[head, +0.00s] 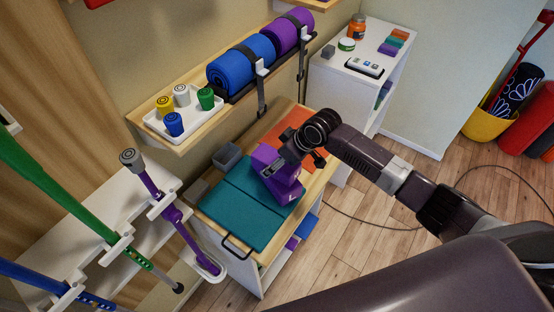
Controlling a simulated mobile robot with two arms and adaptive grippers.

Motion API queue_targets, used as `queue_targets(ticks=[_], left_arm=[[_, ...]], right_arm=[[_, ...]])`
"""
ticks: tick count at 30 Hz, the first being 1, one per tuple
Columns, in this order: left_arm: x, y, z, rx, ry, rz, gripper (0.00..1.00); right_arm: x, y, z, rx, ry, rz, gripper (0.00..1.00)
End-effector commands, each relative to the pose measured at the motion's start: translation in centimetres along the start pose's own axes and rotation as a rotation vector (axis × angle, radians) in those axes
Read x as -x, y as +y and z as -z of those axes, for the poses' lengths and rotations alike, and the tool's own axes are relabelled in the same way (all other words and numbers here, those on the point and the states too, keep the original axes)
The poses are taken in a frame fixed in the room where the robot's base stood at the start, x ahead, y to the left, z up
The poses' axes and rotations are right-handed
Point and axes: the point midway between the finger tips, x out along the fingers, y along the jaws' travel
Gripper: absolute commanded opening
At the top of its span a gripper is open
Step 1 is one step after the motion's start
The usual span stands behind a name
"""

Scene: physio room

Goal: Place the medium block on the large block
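A purple block marked L, the large block (287,194), stands on the teal mat on the wooden cabinet top. A second purple block, which I take to be the medium block (262,158), is just above it and looks slightly turned. My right gripper (294,164) reaches in from the right and is around this upper block, with dark fingers against its sides, and appears shut on it. The gripper hides much of the upper block, so I cannot tell whether it touches the large block. My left gripper is not in view.
The teal mat (235,212) and an orange mat (304,128) cover the cabinet top. The wall shelf behind holds a white tray (160,128) and rolled mats (240,62). Crutches (165,202) stand at left.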

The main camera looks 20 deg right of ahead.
Motion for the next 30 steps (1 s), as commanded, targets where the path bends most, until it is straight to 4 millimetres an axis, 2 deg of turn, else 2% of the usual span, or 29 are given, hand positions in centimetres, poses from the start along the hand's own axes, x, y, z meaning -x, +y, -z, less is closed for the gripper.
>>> queue_targets(ticks=[4, 7, 15, 21, 25, 30], left_arm=[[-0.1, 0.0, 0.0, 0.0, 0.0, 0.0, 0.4], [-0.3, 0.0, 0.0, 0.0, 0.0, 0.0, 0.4], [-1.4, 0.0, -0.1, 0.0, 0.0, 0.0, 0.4], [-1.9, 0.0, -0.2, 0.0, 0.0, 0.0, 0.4], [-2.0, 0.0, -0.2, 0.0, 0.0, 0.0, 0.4], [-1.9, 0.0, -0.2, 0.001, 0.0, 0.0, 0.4]], right_arm=[[0.8, 0.1, 0.1, 0.001, 0.002, -0.001, 0.66], [2.1, 0.1, 0.1, 0.001, 0.003, -0.002, 0.66], [7.8, 0.2, 0.1, 0.002, 0.003, -0.003, 0.66], [11.0, 0.1, 0.1, 0.0, 0.002, -0.002, 0.66], [11.9, 0.1, 0.1, 0.0, 0.0, -0.001, 0.66], [12.2, 0.0, 0.1, 0.0, 0.0, 0.0, 0.66]])
